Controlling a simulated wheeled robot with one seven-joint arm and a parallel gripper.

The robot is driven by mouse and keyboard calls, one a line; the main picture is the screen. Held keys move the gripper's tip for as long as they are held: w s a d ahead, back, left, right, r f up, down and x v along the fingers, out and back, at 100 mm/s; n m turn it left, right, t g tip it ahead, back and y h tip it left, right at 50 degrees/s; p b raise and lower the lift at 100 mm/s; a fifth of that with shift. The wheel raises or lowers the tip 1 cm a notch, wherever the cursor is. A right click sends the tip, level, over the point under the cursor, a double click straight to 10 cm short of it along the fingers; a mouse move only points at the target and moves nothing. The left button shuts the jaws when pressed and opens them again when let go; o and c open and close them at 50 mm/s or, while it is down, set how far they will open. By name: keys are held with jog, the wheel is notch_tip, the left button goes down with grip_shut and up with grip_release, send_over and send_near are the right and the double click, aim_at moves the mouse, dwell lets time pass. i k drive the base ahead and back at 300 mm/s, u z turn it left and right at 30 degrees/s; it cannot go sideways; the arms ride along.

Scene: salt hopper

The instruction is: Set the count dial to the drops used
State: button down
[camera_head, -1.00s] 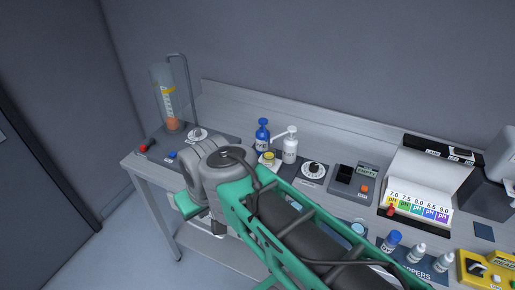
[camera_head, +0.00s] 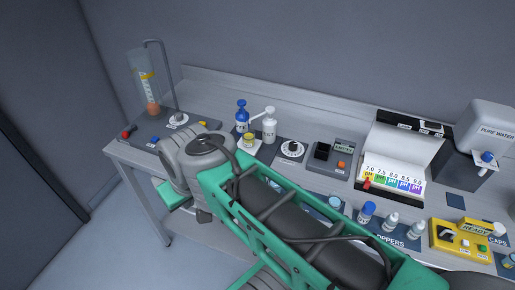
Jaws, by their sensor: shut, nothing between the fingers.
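A round white dial with a dark knob (camera_head: 291,149) sits on a dark plate on the bench, right of the white pump bottle (camera_head: 269,125). A second white dial (camera_head: 178,119) sits on the base of the tall cylinder stand at the left. The markings and settings of both are too small to read. My grey and green arm crosses the front of the bench, below both dials.
A blue pump bottle (camera_head: 241,117), a grey device with an orange button (camera_head: 331,157) and a pH colour chart (camera_head: 393,178) stand along the bench. Dropper bottles (camera_head: 390,222), a yellow device (camera_head: 460,240) and a pure water dispenser (camera_head: 485,130) are at the right.

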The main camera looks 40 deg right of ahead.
aim_at(293, 146)
jog(key=k, duration=0.35)
jog(key=z, duration=1.55)
jog(key=k, duration=0.55)
jog(key=u, duration=0.5)
jog(key=i, duration=0.85)
jog(key=z, duration=1.85)
jog(key=k, duration=0.4)
jog(key=u, duration=0.85)
